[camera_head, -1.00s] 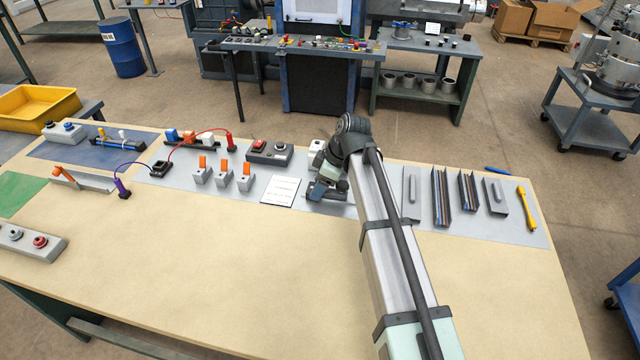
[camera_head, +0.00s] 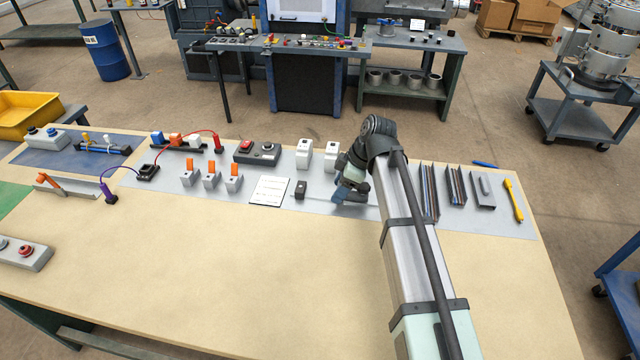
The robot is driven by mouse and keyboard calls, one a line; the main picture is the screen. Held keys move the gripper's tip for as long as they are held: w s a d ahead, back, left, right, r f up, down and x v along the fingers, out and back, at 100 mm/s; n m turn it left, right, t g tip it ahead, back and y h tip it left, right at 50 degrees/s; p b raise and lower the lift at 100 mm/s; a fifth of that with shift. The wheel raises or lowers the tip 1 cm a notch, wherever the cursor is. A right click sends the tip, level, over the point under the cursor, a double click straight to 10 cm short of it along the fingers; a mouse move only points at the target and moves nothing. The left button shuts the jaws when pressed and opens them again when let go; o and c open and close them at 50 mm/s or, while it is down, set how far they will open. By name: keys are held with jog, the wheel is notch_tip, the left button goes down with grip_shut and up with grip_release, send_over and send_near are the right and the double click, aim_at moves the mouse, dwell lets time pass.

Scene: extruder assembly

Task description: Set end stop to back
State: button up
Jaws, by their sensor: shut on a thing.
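My gripper (camera_head: 346,194) is low over the grey mat (camera_head: 325,230), just right of the middle of the picture. It is shut on a small part, which I take to be the end stop; the jaws and wrist hide nearly all of it. A dark, low piece shows at the jaws, close to the mat. Whether the end stop is at its front or back position cannot be told.
A small dark block (camera_head: 300,188) stands left of my gripper, beside a white card (camera_head: 269,191). Two white switch boxes (camera_head: 304,153) (camera_head: 331,157) stand behind. Channel pieces (camera_head: 484,190) and a yellow tool (camera_head: 514,200) lie right. The front tabletop (camera_head: 250,270) is clear.

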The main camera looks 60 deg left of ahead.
jog(key=shift+w+d, duration=0.9)
jog(key=o, duration=1.4)
jog(key=shift+o, duration=0.2)
jog(key=v, duration=1.4)
